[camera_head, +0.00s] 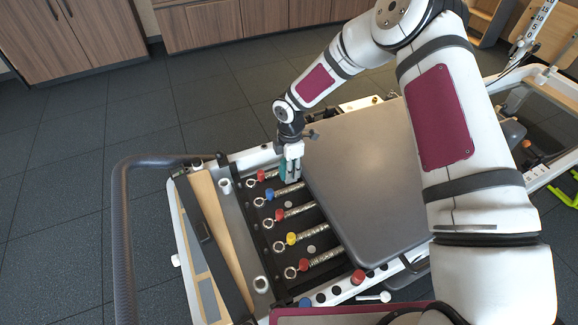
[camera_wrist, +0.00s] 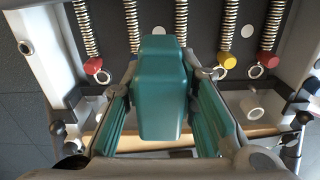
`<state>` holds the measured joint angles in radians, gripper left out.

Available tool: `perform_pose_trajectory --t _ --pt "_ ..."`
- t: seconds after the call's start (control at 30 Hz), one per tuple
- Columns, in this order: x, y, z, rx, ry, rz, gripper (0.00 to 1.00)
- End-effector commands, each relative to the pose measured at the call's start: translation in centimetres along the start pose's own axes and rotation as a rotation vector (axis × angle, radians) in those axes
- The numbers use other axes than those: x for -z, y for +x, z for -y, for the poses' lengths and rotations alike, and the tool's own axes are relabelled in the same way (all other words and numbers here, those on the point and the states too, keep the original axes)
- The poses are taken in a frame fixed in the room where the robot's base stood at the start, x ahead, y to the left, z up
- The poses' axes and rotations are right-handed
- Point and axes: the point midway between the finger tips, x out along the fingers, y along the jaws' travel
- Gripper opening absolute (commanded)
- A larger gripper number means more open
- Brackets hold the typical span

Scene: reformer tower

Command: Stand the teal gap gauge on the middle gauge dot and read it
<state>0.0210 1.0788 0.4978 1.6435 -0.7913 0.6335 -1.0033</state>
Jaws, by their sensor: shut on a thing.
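The teal gap gauge (camera_wrist: 160,88) sits between the fingers of my gripper (camera_wrist: 160,75) in the wrist view, a block with a narrower top face. In the head view the gauge (camera_head: 284,168) is a small teal patch under my gripper (camera_head: 291,172), partly hidden by it. My gripper is shut on it, over the spring bed near its far end. I cannot tell whether the gauge touches the bed. A grey round dot (camera_head: 311,249) shows between springs toward the near end. Which dot is the middle one is unclear, as some may be hidden.
Several springs with red, blue (camera_head: 269,223) and yellow (camera_head: 291,238) collars and end rings lie beside the gauge. The grey padded carriage (camera_head: 365,180) is close on the right. A wooden bar (camera_head: 221,235) and dark curved rail (camera_head: 121,230) are on the left.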

Motion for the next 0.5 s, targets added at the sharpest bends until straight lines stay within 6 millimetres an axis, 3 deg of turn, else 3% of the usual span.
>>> perform_pose_trajectory --t 0.5 --pt "0.36 0.46 -0.23 -0.002 -0.051 0.001 0.00"
